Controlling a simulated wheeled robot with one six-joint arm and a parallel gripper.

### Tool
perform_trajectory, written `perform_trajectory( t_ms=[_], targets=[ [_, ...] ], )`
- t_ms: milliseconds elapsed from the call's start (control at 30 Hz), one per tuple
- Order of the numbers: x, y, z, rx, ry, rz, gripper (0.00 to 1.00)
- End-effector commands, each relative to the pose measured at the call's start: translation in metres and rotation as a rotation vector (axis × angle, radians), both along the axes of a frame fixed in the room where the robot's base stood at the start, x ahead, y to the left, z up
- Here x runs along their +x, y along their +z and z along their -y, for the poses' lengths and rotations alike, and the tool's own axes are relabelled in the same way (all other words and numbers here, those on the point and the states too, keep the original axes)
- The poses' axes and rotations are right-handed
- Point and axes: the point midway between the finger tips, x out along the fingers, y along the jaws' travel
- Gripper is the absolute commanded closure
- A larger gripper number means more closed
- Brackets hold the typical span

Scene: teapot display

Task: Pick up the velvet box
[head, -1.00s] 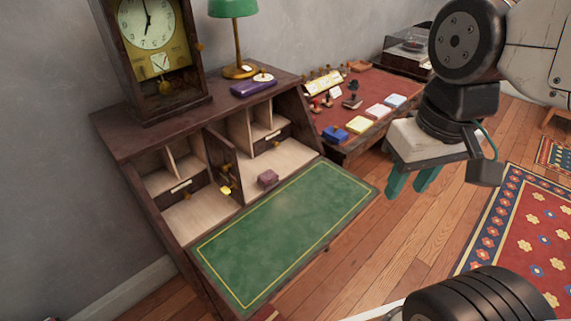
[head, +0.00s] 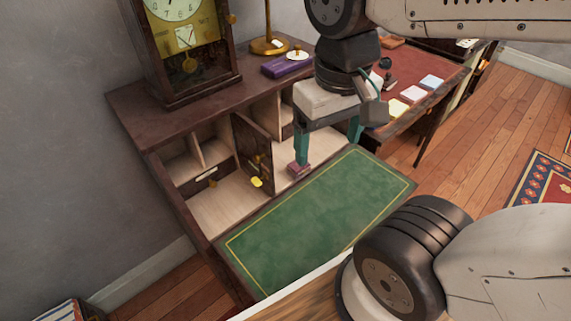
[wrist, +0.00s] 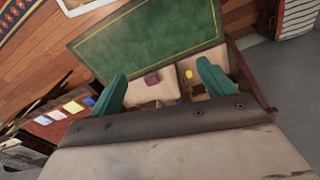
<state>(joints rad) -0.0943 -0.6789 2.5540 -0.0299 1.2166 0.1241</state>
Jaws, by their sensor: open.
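The velvet box, a small dull-maroon block (head: 298,172), sits on the pale floor of the open desk, at the back edge of the green writing surface (head: 320,222). It also shows in the wrist view (wrist: 152,80), between my two fingers. My gripper (head: 328,150) is open, its teal fingers pointing down over the desk. In the head view the left finger's tip overlaps the box's top edge; whether it touches cannot be told. In the wrist view the fingers (wrist: 163,70) are wide apart with nothing held.
A small open door with a yellow tag (head: 256,182) stands left of the box. Pigeonholes line the back. A clock (head: 190,50), a purple case (head: 287,65) and a lamp stand on the desk top. A red-topped table (head: 440,70) with coloured pads lies behind right.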

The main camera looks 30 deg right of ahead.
Motion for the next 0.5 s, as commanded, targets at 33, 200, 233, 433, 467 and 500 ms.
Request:
perform_trajectory(
  t_ms=[33,200,233,433,467,500],
  targets=[
    [0.007,-0.008,0.002,0.0,-0.01,-0.042,0.18],
    [0.044,-0.042,0.019,0.012,-0.047,-0.16,0.18],
    [0.051,-0.05,0.023,0.015,-0.049,-0.176,0.18],
    [0.102,-0.109,0.048,0.035,-0.045,-0.241,0.18],
    [0.11,-0.119,0.052,0.037,-0.041,-0.245,0.18],
    [0.121,-0.133,0.057,0.041,-0.032,-0.247,0.18]
  ],
)
